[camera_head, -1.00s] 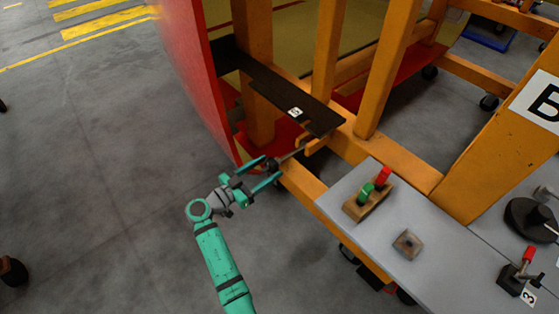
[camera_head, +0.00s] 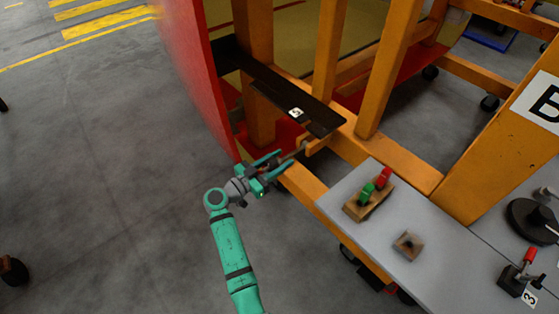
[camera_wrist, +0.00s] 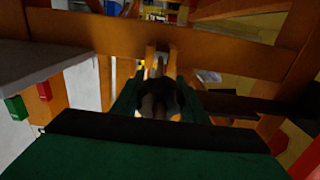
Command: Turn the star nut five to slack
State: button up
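A black plate (camera_head: 310,118) with a white label 5 (camera_head: 296,113) lies across the orange frame. A thin rod (camera_head: 299,150) sticks out below the plate's end, toward my gripper. My teal gripper (camera_head: 283,158) is at this rod, with its two fingers spread on either side. In the wrist view a dark, lobed knob, which looks like star nut five (camera_wrist: 160,100), sits between the fingers (camera_wrist: 160,95). I cannot make out whether the fingers touch it. In the head view the nut is mostly hidden by the fingers.
A red panel (camera_head: 190,75) stands close to the left of the gripper. The orange beam (camera_head: 303,183) runs just right of it. A grey table (camera_head: 345,190) with a wooden block of red and green pegs (camera_head: 368,200) is at the right.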

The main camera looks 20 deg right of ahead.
jog(key=shift+n, duration=0.4)
jog(key=n, duration=0.4)
jog(key=shift+t, duration=0.3)
jog(key=n, duration=0.4)
jog(key=shift+n+y, duration=0.3)
jog(key=n, duration=0.4)
jog(key=shift+w+a+n+t+y, duration=0.1)
jog(key=shift+n+t+y, duration=0.2)
jog(key=shift+n, duration=0.1)
jog(key=shift+f+n, duration=0.1)
jog(key=shift+n, duration=2.2)
jog(key=o, duration=1)
jog(key=shift+o, duration=0.2)
jog(key=shift+a, duration=0.1)
jog(key=v, duration=1)
jog(key=shift+s+a+r, duration=0.2)
jog(key=shift+s+a, duration=0.05)
